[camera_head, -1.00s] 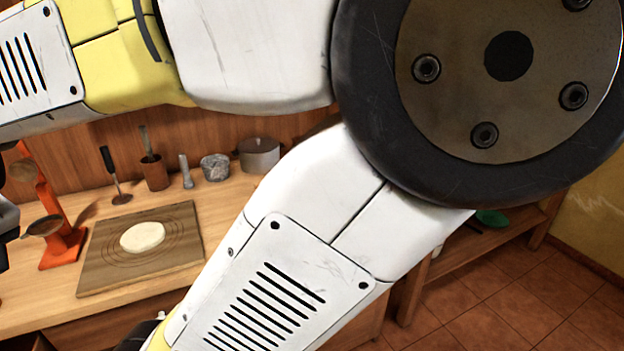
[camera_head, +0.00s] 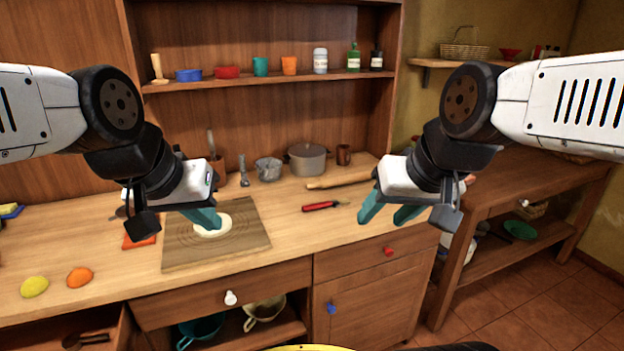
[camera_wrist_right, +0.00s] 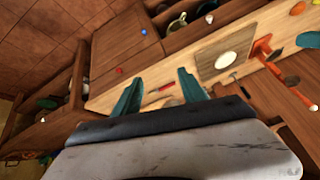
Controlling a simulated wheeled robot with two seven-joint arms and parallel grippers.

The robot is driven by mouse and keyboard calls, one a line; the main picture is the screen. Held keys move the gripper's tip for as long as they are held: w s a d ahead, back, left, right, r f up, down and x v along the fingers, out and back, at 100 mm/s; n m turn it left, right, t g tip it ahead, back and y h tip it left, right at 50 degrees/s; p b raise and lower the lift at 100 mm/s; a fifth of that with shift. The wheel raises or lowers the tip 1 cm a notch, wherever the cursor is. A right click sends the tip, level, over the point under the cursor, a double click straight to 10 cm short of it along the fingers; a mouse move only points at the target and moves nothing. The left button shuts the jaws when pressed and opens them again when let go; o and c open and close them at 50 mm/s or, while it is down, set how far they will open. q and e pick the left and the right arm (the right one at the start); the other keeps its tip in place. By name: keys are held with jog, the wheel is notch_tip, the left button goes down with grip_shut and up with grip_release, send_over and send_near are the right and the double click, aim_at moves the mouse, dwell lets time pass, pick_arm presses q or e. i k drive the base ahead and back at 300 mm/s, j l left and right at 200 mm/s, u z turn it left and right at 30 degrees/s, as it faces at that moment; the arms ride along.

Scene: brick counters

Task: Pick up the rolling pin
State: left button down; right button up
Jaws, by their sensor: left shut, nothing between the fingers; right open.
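The rolling pin (camera_head: 340,180) is a pale wooden cylinder lying near the back of the counter, right of the middle in the head view. Its right end is close to or behind my right gripper. My right gripper (camera_head: 388,216) is open and empty, its teal fingers pointing down in front of the pin. In the right wrist view my right gripper (camera_wrist_right: 158,88) shows its two fingers apart; I cannot make out the pin there. My left gripper (camera_head: 207,222) is shut and empty, in front of the dough (camera_head: 213,224) on the wooden board (camera_head: 250,242).
A red-handled tool (camera_head: 320,206) lies left of my right gripper. A pot (camera_head: 307,158), a brown cup (camera_head: 343,154), a grey mortar (camera_head: 268,168) and a pestle (camera_head: 244,170) stand at the back. A lemon (camera_head: 34,287) and an orange (camera_head: 80,277) lie at front left.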

aim_at(334, 181)
jog(key=z, duration=0.35)
jog(key=i+u, duration=0.7)
jog(key=i, duration=0.2)
